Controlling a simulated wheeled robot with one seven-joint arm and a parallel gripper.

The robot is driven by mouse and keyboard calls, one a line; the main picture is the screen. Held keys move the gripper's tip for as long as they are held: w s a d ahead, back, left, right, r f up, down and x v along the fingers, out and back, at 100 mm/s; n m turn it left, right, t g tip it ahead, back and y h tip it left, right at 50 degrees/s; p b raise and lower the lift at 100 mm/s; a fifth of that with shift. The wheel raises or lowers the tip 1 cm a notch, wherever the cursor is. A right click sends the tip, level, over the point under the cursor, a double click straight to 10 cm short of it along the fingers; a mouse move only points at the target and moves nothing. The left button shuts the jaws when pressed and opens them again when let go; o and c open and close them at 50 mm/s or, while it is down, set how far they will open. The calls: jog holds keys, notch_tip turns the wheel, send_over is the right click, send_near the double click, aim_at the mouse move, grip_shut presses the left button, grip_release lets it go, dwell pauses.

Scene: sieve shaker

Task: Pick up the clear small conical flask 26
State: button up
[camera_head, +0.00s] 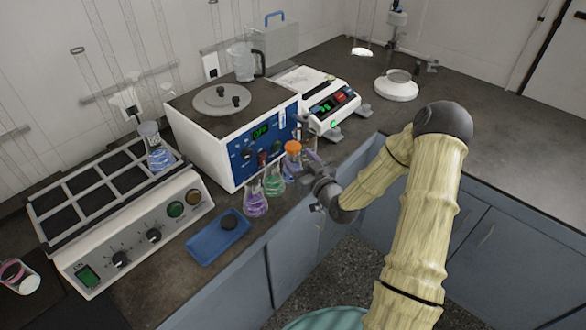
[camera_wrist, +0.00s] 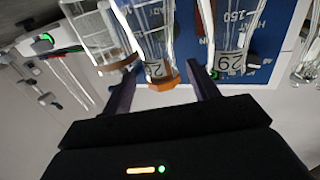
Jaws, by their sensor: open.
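In the wrist view, a clear glass flask (camera_wrist: 151,38) with an orange-brown end hangs in the middle of the picture. Its label starts with a 2, and the second digit is hard to read. My gripper (camera_wrist: 162,76) is open, with one dark finger on each side of this flask's orange end. I cannot tell whether the fingers touch it. In the head view, an orange-topped flask (camera_head: 292,148) stands by the front of the white box, just left of my gripper (camera_head: 308,160). Its lower part is partly hidden.
A clear flask labelled 29 (camera_wrist: 229,60) is close beside the right finger. Another glass vessel (camera_wrist: 104,38) is close on the left. Purple (camera_head: 255,205) and green (camera_head: 274,184) flasks stand nearby, with a blue tray (camera_head: 208,243) at the bench edge and a white box (camera_head: 215,150) behind.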

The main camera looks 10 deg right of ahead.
aim_at(296, 156)
jog(key=shift+p+x, duration=0.3)
jog(key=shift+x, duration=1.7)
jog(key=shift+a+f, duration=0.1)
grip_shut()
